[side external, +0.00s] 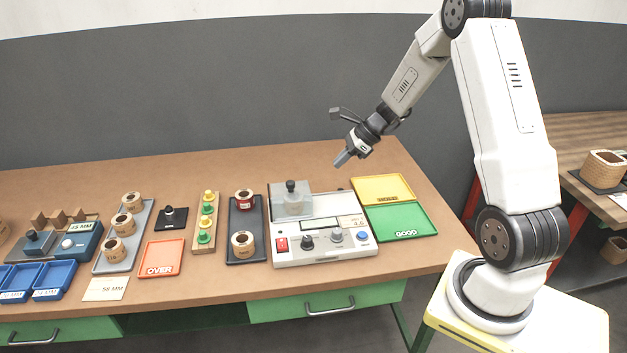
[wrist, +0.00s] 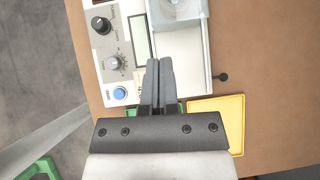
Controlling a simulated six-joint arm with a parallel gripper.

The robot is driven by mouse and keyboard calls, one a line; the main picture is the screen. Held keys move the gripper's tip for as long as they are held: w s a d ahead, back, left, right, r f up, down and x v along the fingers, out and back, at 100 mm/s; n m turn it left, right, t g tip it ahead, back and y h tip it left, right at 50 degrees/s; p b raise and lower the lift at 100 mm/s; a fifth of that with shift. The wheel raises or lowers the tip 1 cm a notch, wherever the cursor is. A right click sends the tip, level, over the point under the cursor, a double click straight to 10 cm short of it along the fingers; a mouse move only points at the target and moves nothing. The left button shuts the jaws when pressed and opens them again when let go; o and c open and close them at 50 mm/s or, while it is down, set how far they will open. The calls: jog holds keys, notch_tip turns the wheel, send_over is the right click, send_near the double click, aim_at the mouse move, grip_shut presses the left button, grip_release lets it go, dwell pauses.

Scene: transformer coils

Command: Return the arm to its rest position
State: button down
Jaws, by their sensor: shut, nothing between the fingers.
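My gripper (side external: 343,158) is raised in the air above the back right part of the bench, in front of the grey wall. It also shows in the wrist view (wrist: 158,62), where its two fingers lie together. It is shut and empty. Below it, in the side view, are the tester (side external: 350,246) with its clear cover and knobs, and the yellow tray (side external: 384,189). The arm is bent, with the forearm slanting down to the left.
The green GOOD tray (side external: 400,222) lies in front of the yellow tray. Left of the tester are a dark tray (side external: 246,218) with two coils, a wooden peg rack (side external: 204,222), an orange OVER tray (side external: 161,257) and blue bins (side external: 54,278). The air around my gripper is clear.

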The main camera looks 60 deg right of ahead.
jog(key=s+a+n+g+h, duration=0.1)
jog(key=s+a+n, duration=0.3)
jog(key=a+n, duration=0.3)
jog(key=s+a+r+n+g+h, duration=0.1)
jog(key=s+a+n+h, duration=0.1)
jog(key=s+a+n, duration=0.3)
jog(key=s+a+r+n+g+h, duration=0.1)
jog(key=s+a+n, duration=0.3)
jog(key=a+n, duration=0.6)
jog(key=n+h, duration=0.1)
jog(key=n, duration=0.4)
jog(key=shift+s+a+g, duration=0.2)
jog(key=shift+g, duration=0.1)
